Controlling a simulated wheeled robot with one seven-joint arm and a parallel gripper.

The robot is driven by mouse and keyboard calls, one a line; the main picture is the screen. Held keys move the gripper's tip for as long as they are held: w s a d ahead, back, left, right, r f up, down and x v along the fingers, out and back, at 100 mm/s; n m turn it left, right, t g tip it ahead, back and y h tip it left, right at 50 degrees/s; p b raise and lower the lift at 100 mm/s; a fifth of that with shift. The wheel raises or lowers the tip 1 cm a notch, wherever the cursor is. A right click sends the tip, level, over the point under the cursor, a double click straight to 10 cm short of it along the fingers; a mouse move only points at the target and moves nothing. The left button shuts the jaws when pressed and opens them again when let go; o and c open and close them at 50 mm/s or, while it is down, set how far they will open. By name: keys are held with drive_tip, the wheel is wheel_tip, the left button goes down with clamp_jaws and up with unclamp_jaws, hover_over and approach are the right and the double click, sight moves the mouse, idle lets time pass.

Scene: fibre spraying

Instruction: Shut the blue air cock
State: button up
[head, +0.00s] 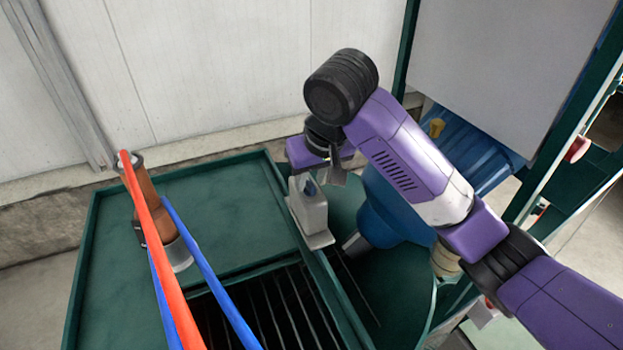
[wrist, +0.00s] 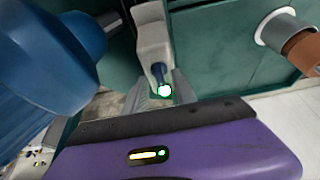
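The blue air cock (head: 310,187) is a small blue piece at the top of a pale grey block (head: 308,208), which stands at the edge of the green bench. In the wrist view the cock (wrist: 158,73) projects from the end of that block towards my gripper. My gripper (head: 333,172) is just above and right of the block in the head view. In the wrist view its grey fingers (wrist: 162,85) appear apart, one on each side of the cock. I cannot tell whether either finger touches it. The cock's far side is hidden.
A large blue machine body (head: 395,212) stands close right of the block. On the green bench (head: 225,190) at left, a brown cylinder (head: 150,205) has red and blue bars (head: 217,300) before it. A dark slatted opening (head: 280,310) lies in front.

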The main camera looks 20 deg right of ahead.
drive_tip(key=shift+f, duration=0.15)
clamp_jaws()
